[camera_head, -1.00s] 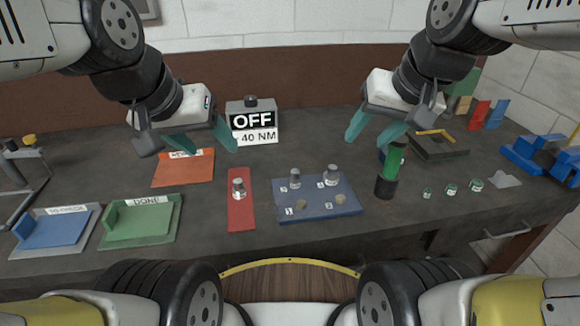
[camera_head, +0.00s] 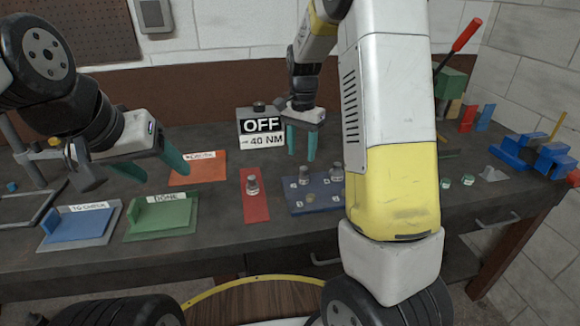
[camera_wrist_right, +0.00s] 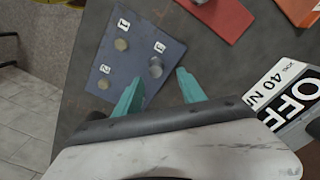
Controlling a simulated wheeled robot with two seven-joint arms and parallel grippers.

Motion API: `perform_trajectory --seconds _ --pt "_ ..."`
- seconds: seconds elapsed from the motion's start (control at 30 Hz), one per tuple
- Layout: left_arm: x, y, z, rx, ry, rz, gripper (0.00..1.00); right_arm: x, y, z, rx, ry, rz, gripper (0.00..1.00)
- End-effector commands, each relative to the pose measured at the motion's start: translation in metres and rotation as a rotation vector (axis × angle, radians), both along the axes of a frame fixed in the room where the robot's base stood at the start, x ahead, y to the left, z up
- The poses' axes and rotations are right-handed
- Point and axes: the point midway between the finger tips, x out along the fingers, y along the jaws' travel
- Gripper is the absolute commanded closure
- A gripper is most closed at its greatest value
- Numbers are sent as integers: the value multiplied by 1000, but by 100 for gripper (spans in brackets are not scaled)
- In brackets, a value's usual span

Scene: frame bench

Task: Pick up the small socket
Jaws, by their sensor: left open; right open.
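A blue board (camera_head: 322,189) with numbered spots lies mid-bench. Which is the small one I cannot tell. In the right wrist view one socket (camera_wrist_right: 155,68) stands by label 3, with bolt heads by labels 1 and 2; the other socket is not visible there. My right gripper (camera_head: 301,156) is open and empty, above and behind the board; its fingers (camera_wrist_right: 161,79) point toward the socket by label 3. My left gripper (camera_head: 165,176) is open and empty, above the bench at left.
A red mat (camera_head: 256,209) holds another socket (camera_head: 252,186). The OFF / 40 NM display (camera_head: 262,129) stands behind. Orange (camera_head: 198,168), green (camera_head: 160,217) and blue (camera_head: 80,222) trays lie left. My right arm hides the board's right end and the bench beyond it.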

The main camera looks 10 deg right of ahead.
Motion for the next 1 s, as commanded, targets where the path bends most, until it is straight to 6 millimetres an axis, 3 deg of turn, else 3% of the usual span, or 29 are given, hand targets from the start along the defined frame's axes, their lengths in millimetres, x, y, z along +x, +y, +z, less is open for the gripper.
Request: perform_trajectory --seconds 0.43,0.77,1.0 --pt "0 0 0 0 0 0 38 -8 -5 -59 1 3 1 53" --pt "0 0 0 0 0 0 38 -7 -5 -66 1 0 2 53" --pt "0 0 0 0 0 0 38 -7 -5 -66 1 0 2 100"
